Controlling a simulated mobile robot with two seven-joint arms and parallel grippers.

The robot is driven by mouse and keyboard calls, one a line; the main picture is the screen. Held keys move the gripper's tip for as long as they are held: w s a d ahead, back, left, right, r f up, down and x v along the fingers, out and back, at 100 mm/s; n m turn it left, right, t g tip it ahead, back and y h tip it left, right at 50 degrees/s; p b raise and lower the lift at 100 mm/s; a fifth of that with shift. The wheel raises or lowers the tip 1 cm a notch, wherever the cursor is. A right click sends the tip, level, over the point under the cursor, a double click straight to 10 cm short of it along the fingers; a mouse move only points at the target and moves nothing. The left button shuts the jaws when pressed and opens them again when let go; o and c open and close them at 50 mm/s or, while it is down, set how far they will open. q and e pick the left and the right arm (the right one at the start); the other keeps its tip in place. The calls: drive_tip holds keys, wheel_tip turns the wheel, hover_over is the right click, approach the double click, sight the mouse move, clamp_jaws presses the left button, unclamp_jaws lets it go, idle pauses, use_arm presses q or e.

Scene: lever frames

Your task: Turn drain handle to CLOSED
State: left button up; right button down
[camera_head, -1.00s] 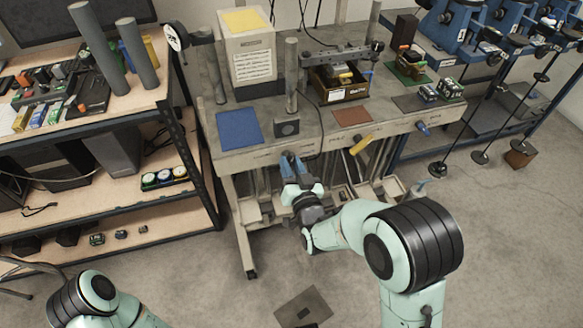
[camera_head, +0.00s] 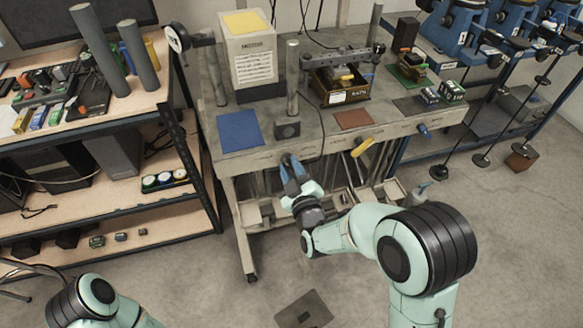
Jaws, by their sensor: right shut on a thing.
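My right gripper (camera_head: 288,162) is at the front edge of the grey workbench (camera_head: 310,144), below a dark block. It is shut on a lever handle there, which the fingers mostly hide, so its angle is hard to tell. A yellow lever handle (camera_head: 362,147) sticks out of the same front edge to the right, tilted. A blue lever handle (camera_head: 423,129) is further right on that edge. The labels by the handles are too small to read. My left gripper is out of view; only part of my left arm shows at the bottom left.
On the workbench are a blue mat (camera_head: 239,131), a white box with a yellow top (camera_head: 249,60), a grey post (camera_head: 292,75) and a bin (camera_head: 340,88). A wooden shelf unit (camera_head: 150,199) stands to the left. Open floor lies in front.

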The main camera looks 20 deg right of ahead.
drive_tip(key=shift+r+n, duration=0.2)
drive_tip(key=shift+n, duration=0.8)
drive_tip(key=c, duration=1.1)
unclamp_jaws()
drive_tip(key=shift+w+f, duration=0.1)
drive_tip(key=shift+f, duration=0.1)
